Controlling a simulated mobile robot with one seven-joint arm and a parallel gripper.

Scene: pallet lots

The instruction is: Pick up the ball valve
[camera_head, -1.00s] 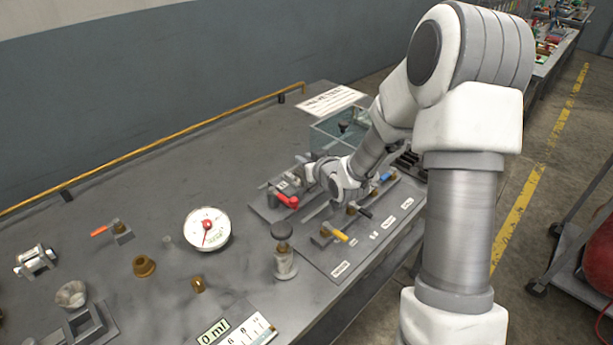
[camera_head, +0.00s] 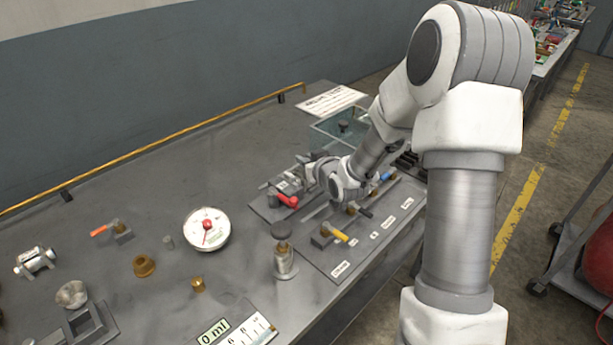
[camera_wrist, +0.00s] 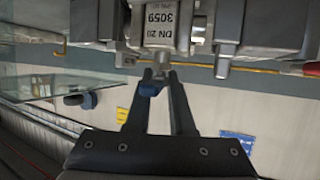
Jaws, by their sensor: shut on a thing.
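The ball valve (camera_wrist: 165,22) is a grey metal body marked "DN 20 3059" at the top centre of the wrist view, between grey blocks. My gripper (camera_wrist: 160,73) has its two fingers narrowed together at the valve's lower end and is shut on it. A small blue piece (camera_wrist: 150,88) shows at the fingers; I cannot tell whether it belongs to the valve. In the head view, my gripper is by the grey fixture with a red lever (camera_head: 287,201), and my wrist hides the fingertips and grip.
Yellow-, black- and blue-handled valves (camera_head: 340,235) stand on a labelled board just in front of my wrist. A glass-sided bin (camera_head: 338,127) is behind it. The back left table is clear.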

